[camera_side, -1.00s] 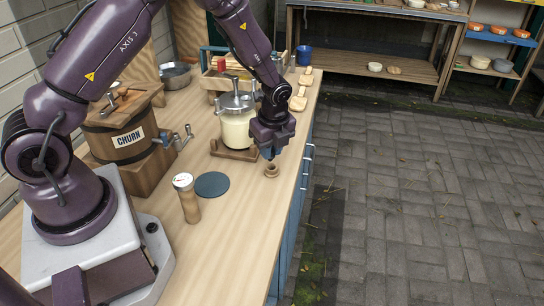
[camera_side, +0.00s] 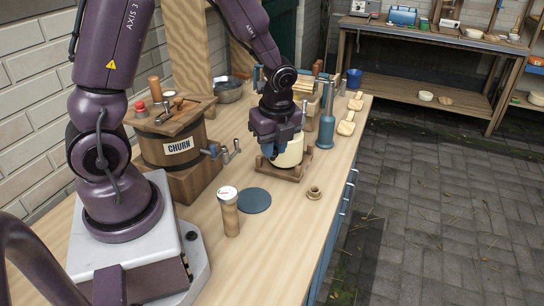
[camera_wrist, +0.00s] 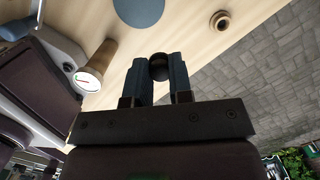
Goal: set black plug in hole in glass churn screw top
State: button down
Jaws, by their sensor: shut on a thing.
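The black plug (camera_wrist: 159,66) shows in the wrist view between my fingertips. My gripper (camera_wrist: 160,72) is shut on it. In the side view my gripper (camera_side: 270,152) points down in front of the glass churn, covering its upper left part. The glass churn (camera_side: 291,153) is a pale-filled jar on a wooden base. Its screw top and the hole are hidden behind my gripper and wrist. The plug cannot be made out in the side view, and I cannot tell whether it touches the churn.
A small wooden ring (camera_side: 314,193) stands at the front right, with a blue-grey disc (camera_side: 254,200) and a wooden dial-topped cylinder (camera_side: 229,211) to its left. The barrel churn (camera_side: 172,148) stands left. A blue-grey upright tool (camera_side: 327,125) stands close right of the glass churn.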

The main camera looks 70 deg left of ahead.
jog(key=w+a+r, duration=0.8)
jog(key=w+a, duration=0.2)
jog(key=w, duration=0.1)
jog(key=shift+s+a+f, duration=0.1)
jog(key=shift+s+f, duration=0.05)
jog(key=shift+f, duration=0.9)
jog(key=shift+s+a+f, duration=0.1)
jog(key=shift+f, duration=0.9)
jog(key=shift+f, duration=1.25)
jog(key=shift+r, duration=0.1)
jog(key=c, duration=0.9)
grip_release()
jog(key=shift+c, duration=0.2)
jog(key=c, duration=0.4)
